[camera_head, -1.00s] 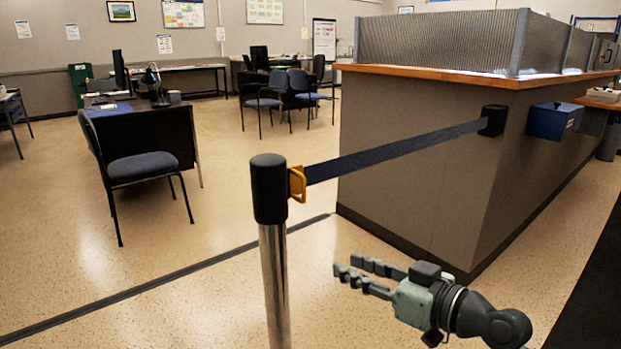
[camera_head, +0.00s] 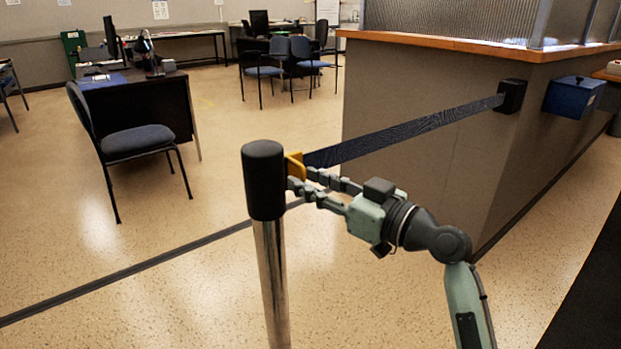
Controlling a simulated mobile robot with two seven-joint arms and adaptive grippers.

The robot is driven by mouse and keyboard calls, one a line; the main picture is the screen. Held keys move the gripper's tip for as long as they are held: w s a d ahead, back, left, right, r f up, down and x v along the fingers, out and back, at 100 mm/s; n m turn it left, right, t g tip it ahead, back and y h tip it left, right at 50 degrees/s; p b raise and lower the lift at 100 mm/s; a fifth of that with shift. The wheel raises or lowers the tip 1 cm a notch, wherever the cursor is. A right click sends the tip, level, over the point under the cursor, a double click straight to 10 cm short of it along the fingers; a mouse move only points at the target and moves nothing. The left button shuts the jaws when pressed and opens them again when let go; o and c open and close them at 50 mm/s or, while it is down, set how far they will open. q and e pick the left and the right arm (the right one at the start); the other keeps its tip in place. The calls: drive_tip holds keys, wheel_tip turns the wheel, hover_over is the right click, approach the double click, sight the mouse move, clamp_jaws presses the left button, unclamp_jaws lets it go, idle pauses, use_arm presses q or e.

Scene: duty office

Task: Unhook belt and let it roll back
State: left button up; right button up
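A dark blue belt (camera_head: 405,132) stretches from a black wall unit (camera_head: 511,96) on the counter's side to a post with a black head (camera_head: 265,180). The belt's yellow end clip (camera_head: 295,165) sits at the right side of the post head. My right gripper (camera_head: 298,179) is at the clip's lower edge, just under the belt's end. Its two fingers are apart and point left toward the post. They overlap the clip's lower part in the picture; I cannot tell whether they touch it. My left gripper is not in view.
The counter (camera_head: 420,150) with a wooden top stands on the right, with a blue box (camera_head: 574,97) on its side. A chair (camera_head: 135,140) and a desk stand at the left. The floor around the post is clear.

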drive_tip(key=shift+w+a, duration=0.1)
clamp_jaws()
idle(0.5)
